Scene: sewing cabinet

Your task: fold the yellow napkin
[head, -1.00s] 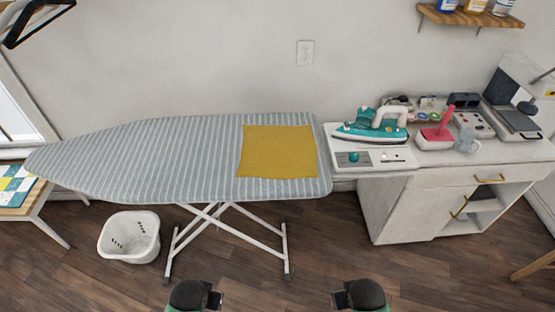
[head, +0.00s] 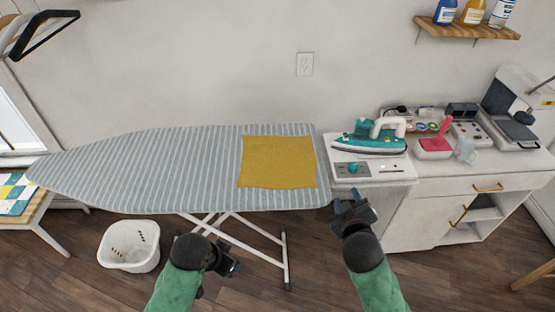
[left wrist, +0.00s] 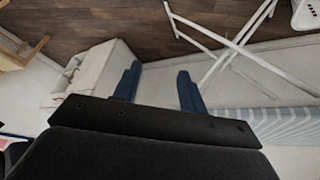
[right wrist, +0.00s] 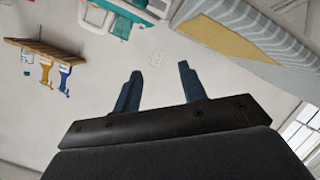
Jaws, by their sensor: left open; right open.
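The yellow napkin (head: 278,162) lies flat and unfolded on the striped ironing board (head: 150,165), near its right end. My right gripper (head: 352,200) is open and empty, in front of the board's right end, to the right of the napkin. The napkin also shows in the right wrist view (right wrist: 228,38). My left gripper (head: 228,262) is in front of and below the board's front edge, to the left of the napkin. In the left wrist view its fingers (left wrist: 158,88) stand apart with nothing between them. Neither gripper touches the napkin.
A teal iron (head: 370,137) stands on the white cabinet (head: 425,205) at the board's right end. A white basket (head: 130,246) is on the floor at left. The board's left half is bare.

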